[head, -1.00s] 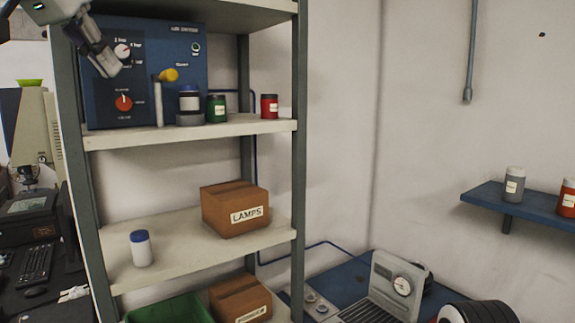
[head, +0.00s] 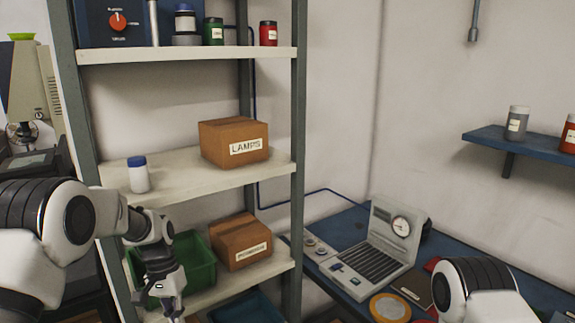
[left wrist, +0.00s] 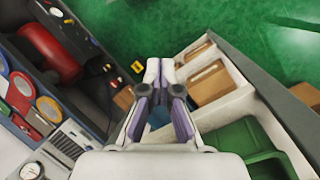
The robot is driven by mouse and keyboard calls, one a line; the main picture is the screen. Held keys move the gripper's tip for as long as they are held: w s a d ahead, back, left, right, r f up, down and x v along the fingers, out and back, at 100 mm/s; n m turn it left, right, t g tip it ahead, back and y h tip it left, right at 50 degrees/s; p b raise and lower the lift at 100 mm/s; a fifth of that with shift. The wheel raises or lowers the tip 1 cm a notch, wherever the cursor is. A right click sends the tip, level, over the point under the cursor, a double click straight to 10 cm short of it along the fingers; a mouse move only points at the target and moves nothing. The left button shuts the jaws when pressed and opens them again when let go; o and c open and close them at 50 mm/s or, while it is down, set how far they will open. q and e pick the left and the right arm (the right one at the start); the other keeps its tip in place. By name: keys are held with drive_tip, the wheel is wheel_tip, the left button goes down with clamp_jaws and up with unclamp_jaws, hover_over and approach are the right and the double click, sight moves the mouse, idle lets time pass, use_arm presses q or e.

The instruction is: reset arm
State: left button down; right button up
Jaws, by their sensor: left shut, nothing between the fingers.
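My left gripper (head: 172,308) hangs low in front of the shelf unit in the head view, before the green bin on the lower shelf. The left wrist view also shows my left gripper (left wrist: 158,68), its two fingers together with nothing held. My right arm shows only as a white and black link at the lower right of the head view; its gripper is out of the picture.
The green bin (head: 198,275) and a cardboard box (head: 238,247) stand on the lower shelf. A white jar (head: 138,178) and the LAMPS box (head: 233,145) stand above. A blue bench (head: 340,225) with a gauge device (head: 372,250) is right of the shelf.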

use_arm(q)
drive_tip(key=s+f+g+y+b, duration=0.1)
drive_tip(key=s+f+b, duration=0.1)
drive_tip(key=s+f, duration=0.9)
drive_tip(key=s+f+g+b, duration=0.1)
drive_tip(key=s+f+g, duration=0.1)
drive_tip(key=s+f, duration=0.95)
drive_tip(key=s+f+n+t+b, duration=0.1)
drive_tip(key=s+f, duration=0.2)
drive_tip(key=s, duration=0.4)
drive_tip(key=s+f+t, duration=0.1)
drive_tip(key=s+f, duration=0.2)
drive_tip(key=s, duration=0.5)
drive_tip(key=w+t, duration=0.2)
drive_tip(key=w, duration=0.1)
drive_tip(key=w+n+t+y, duration=0.1)
drive_tip(key=t, duration=0.1)
drive_tip(key=shift+w+a+r, duration=0.2)
drive_tip(key=shift+a+r, duration=0.05)
drive_tip(key=shift+a, duration=0.1)
use_arm(e)
drive_tip(key=f, duration=0.5)
drive_tip(key=shift+w+f, duration=0.1)
drive_tip(key=shift+w, duration=0.1)
